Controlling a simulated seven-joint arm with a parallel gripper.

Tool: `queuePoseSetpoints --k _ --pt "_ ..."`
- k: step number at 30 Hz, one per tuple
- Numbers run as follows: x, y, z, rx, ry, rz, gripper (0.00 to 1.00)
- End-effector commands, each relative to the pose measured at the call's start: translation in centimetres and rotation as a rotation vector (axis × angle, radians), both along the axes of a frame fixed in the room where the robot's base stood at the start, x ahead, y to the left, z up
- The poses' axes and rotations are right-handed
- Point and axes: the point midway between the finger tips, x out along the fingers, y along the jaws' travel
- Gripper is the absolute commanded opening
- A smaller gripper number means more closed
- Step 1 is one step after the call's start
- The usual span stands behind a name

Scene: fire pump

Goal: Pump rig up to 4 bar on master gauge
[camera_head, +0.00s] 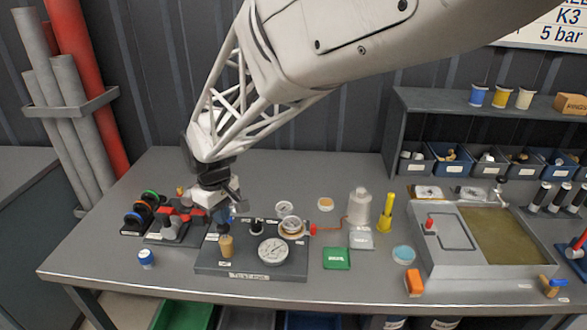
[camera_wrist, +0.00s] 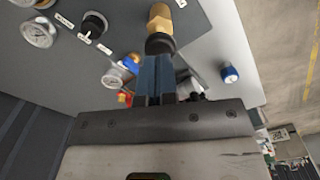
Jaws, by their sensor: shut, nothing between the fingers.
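The pump rig is a dark grey plate (camera_head: 207,267) on the bench. A large white dial gauge (camera_head: 273,252) lies at its front right; I cannot read its needle or tell which gauge is the master. Two smaller gauges, one at the back (camera_head: 284,209) and one near the right (camera_head: 291,226), stand behind it. A brass-coloured upright cylinder (camera_head: 226,246) stands at the plate's left; it shows in the wrist view (camera_wrist: 159,18) with a dark collar. My gripper (camera_head: 224,221) is shut and empty, pointing down just above or at this cylinder; I cannot tell whether its tips (camera_wrist: 157,57) touch it.
A black knob (camera_head: 257,225) stands on the plate behind the large gauge. A blue-and-white cap (camera_head: 146,258) sits left of the rig. The bench's front strip is mostly clear.

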Motion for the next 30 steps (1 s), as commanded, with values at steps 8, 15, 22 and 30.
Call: queuePoseSetpoints --k 8,15,22,30 --pt "0.0 0.0 1.6 0.001 -0.002 0.0 0.0" --pt "0.0 0.0 3.3 0.001 -0.002 0.0 0.0" --pt "0.0 0.0 4.9 0.001 0.0 0.0 0.0" --pt "0.0 0.0 6.6 0.001 0.0 0.0 0.0"
